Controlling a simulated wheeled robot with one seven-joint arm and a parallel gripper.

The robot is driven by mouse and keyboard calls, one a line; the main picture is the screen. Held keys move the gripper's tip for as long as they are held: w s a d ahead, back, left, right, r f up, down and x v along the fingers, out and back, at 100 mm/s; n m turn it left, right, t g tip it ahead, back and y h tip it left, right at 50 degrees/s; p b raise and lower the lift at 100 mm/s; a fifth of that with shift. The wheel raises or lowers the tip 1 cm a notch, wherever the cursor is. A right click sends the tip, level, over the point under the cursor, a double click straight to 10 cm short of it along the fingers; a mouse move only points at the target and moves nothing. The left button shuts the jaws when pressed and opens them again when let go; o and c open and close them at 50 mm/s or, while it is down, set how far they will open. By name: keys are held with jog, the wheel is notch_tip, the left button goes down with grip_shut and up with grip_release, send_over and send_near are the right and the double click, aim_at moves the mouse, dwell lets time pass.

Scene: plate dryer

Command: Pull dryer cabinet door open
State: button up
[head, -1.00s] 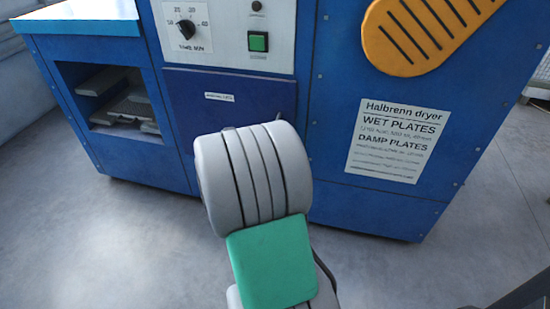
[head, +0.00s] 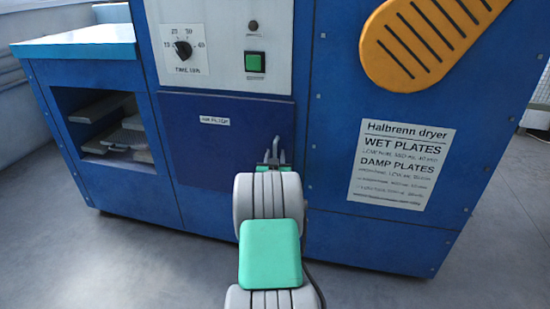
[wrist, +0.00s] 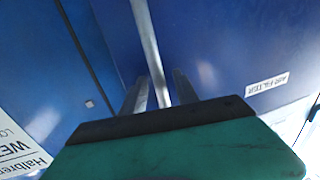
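The dark blue cabinet door (head: 222,155) is a flat panel below the control plate, with a small white label reading "AIR FILTER". It looks shut, flush with the cabinet. It also fills much of the wrist view (wrist: 215,45). A pale metal bar handle (wrist: 147,35) runs down the door there. My gripper (wrist: 160,85) has one finger on each side of the bar, with gaps showing, so it looks open. Whether the bar lies fully between the fingertips is hard to tell. In the head view my gripper (head: 275,153) is at the door's right edge, small and partly hidden by my arm.
The blue dryer body (head: 330,220) surrounds the door. A control plate (head: 222,45) with dial and green button sits above. An open shelf niche (head: 105,125) is at left, a notice sheet (head: 400,163) and yellow vent (head: 420,40) at right. The grey floor in front is clear.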

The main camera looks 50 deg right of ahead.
jog(key=shift+c, duration=0.2)
grip_shut()
dwell(1.1)
